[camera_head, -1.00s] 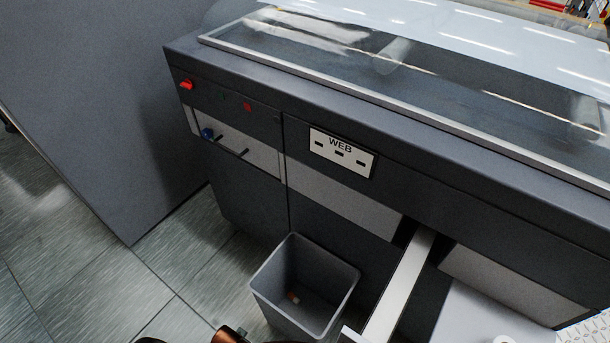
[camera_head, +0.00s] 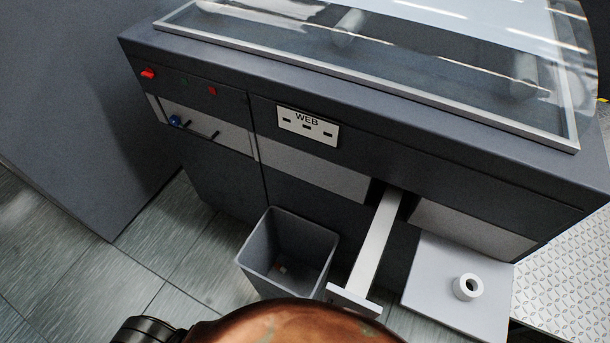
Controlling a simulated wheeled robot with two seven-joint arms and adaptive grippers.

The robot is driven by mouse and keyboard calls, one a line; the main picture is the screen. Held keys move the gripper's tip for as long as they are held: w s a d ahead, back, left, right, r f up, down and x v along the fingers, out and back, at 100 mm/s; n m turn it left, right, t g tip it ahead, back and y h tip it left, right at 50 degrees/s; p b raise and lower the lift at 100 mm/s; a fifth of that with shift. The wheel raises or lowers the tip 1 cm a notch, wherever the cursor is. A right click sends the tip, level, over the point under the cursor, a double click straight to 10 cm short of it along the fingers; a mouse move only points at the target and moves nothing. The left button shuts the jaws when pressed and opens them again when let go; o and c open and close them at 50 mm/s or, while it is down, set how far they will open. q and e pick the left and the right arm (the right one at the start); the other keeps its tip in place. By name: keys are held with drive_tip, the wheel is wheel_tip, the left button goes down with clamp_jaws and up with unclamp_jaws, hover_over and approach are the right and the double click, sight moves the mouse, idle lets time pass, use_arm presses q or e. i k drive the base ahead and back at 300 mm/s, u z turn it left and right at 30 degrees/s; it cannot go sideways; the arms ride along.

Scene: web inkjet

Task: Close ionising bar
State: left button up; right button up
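A long pale bar (camera_head: 374,242), which looks like the ionising bar, sticks out of a slot in the front of the dark grey machine (camera_head: 225,180). Its outer end has a light end plate (camera_head: 352,300), partly cut off by the copper part in front. The bar is pulled out toward me, to the right of the bin. Neither gripper's fingers show. A rounded copper part and a dark part at the bottom edge look like links of my own arm.
A grey open bin (camera_head: 287,250) with small scraps stands left of the bar. A white platform (camera_head: 430,290) with a white roll (camera_head: 467,287) is right of it. A grey panel (camera_head: 70,110) stands at left. Tiled floor (camera_head: 110,275) is free at lower left.

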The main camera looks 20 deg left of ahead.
sight(353, 295)
drive_tip(key=u, duration=0.8)
drive_tip(key=k, duration=1.45)
drive_tip(key=z, duration=0.8)
